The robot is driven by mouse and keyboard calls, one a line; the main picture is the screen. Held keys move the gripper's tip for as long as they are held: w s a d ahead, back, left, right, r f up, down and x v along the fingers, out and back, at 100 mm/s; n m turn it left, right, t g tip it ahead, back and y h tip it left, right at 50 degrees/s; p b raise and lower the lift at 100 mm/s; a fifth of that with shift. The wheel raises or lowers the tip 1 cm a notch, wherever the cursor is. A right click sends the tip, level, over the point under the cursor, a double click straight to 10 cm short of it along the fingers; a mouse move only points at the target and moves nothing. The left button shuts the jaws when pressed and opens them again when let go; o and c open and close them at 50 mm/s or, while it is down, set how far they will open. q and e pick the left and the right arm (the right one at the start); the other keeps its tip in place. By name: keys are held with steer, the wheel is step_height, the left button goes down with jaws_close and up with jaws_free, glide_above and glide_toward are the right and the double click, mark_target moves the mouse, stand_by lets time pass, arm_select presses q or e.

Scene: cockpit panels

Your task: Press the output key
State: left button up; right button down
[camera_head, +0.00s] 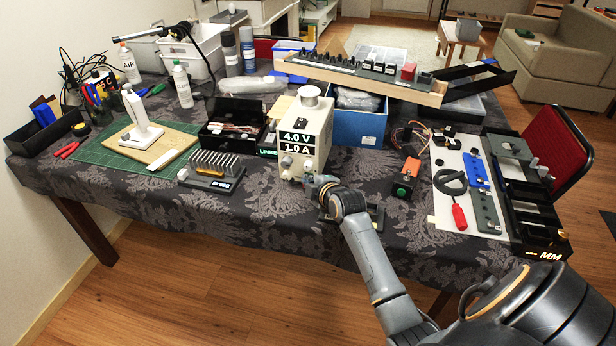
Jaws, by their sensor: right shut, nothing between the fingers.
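The power supply (305,135) is a cream box on the dark patterned table. Its front display reads 4.0 V and 1.0 A, with small round knobs below. A roll-shaped thing sits on its top. My right gripper (318,184) is shut and empty at the lower right of the power supply's front. It covers part of that front, and I cannot make out the output key or whether the fingertips touch the panel. My left gripper is not in view.
A finned block (212,170) stands to the left of the supply. A blue bin (358,124) is behind. A dark flat stand lies partly under my right wrist.

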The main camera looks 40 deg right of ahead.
steer(key=shift+a, duration=0.1)
steer(key=s+a+p, duration=0.2)
steer(key=a+p, duration=0.1)
steer(key=shift+s+r, duration=0.15)
steer(key=shift+s, duration=0.2)
steer(key=shift+s+a+p, duration=0.5)
steer(key=shift+s+a, duration=0.05)
steer(key=shift+a, duration=0.15)
